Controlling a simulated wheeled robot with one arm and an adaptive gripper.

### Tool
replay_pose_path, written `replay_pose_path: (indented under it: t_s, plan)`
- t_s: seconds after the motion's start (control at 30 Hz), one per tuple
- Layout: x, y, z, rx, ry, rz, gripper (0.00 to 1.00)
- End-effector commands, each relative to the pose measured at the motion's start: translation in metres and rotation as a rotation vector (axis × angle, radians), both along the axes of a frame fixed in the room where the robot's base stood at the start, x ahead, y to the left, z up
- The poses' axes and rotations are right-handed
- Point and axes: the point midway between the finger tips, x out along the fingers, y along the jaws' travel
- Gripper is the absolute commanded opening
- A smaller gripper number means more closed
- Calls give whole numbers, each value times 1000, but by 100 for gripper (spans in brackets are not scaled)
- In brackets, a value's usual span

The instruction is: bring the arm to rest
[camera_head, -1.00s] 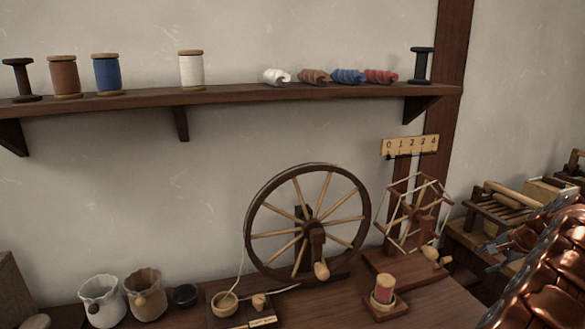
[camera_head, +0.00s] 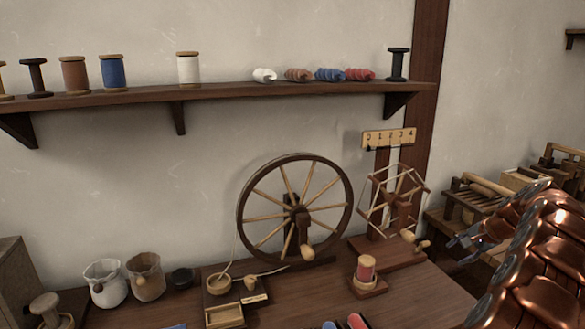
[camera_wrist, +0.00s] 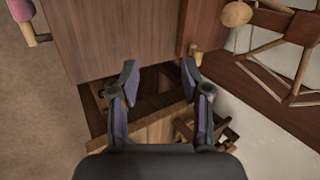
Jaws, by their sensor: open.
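My gripper shows in the wrist view (camera_wrist: 160,85), with its two fingers spread apart and nothing between them. Below the fingers are the side edge of the wooden workbench (camera_wrist: 120,35) and lower wooden items. In the head view my coppery, plated arm fills the lower right, and the gripper tips (camera_head: 462,240) point left towards the right end of the workbench (camera_head: 430,290). The tips appear apart from the bench and its things, though the exact gap is hard to tell.
A spinning wheel (camera_head: 296,215) and a skein winder (camera_head: 395,205) stand on the bench. Two pouches stand at left, one white (camera_head: 106,285). A shelf (camera_head: 230,90) holds spools. A side table with wooden tools (camera_head: 478,195) stands behind my arm.

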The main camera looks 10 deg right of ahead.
Motion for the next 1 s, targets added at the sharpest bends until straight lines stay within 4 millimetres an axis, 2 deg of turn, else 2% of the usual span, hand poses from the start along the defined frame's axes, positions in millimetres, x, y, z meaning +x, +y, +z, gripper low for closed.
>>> replay_pose_path:
  t_s: [0.27,0.4,0.53,0.7,0.77,0.9,1.0]
  plan:
    - [16,81,21,1,19,162,47]
    - [17,147,34,-6,42,296,47]
    - [9,211,44,-20,73,428,47]
    - [-16,286,52,-44,119,592,47]
    - [-28,309,54,-56,138,647,47]
    - [-61,359,56,-87,183,772,47]
    - [-89,389,55,-110,220,856,47]
